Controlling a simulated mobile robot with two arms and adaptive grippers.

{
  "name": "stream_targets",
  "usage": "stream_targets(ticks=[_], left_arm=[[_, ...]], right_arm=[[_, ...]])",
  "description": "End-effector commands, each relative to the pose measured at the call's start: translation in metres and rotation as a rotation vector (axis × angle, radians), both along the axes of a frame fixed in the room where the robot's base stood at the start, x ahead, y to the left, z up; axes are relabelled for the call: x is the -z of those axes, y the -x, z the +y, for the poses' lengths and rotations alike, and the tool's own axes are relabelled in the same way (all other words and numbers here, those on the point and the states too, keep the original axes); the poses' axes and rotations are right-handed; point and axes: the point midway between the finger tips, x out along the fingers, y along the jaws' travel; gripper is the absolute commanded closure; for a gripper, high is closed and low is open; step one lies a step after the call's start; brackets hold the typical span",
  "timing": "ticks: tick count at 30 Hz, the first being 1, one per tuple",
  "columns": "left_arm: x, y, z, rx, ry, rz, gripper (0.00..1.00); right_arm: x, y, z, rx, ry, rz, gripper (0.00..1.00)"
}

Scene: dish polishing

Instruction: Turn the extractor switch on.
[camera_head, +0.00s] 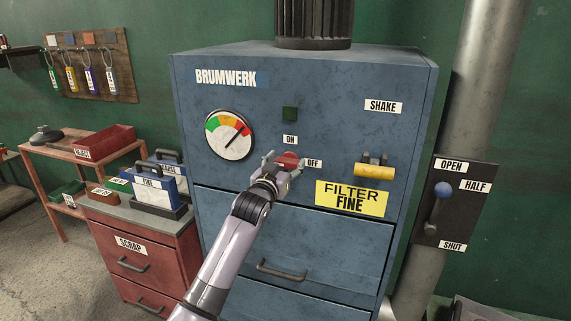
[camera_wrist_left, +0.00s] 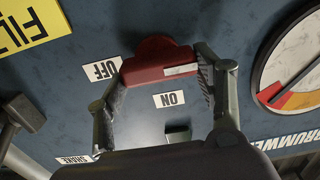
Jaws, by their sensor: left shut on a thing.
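The extractor switch (camera_head: 287,158) is a red rotary knob on the blue BRUMWERK cabinet front, with an ON label (camera_head: 290,140) above it and an OFF label (camera_head: 314,163) to its right. My left gripper (camera_head: 285,163) is at the knob, with one finger on each side. In the left wrist view the left gripper (camera_wrist_left: 157,68) is closed on the ends of the red knob (camera_wrist_left: 155,60), which carries a pale strip. The strip lies roughly crosswise between the fingers. Whether it points at ON or OFF is unclear. My right gripper is not in view.
A dark square lamp (camera_head: 289,113) sits above ON. A dial (camera_head: 230,136) is to the left, a yellow SHAKE handle (camera_head: 374,170) to the right, and a blue-knobbed lever (camera_head: 440,200) farther right. Drawers lie below; a red SCRAP cabinet (camera_head: 135,262) stands left.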

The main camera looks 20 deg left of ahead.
Motion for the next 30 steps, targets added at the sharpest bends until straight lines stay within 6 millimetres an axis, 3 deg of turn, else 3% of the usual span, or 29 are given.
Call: stream_targets(ticks=[5, 16, 30], left_arm=[[0.0, 0.0, 0.0, 0.0, 0.0, 0.0, 0.66], [0.0, 0.0, 0.0, 0.001, 0.076, 0.004, 0.66], [0.0, -0.001, 0.003, 0.0, 0.467, 0.017, 0.66]], right_arm=[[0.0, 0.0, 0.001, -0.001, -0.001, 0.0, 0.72], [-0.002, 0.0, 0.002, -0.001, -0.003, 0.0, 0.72], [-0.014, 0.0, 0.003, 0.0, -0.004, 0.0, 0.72]])
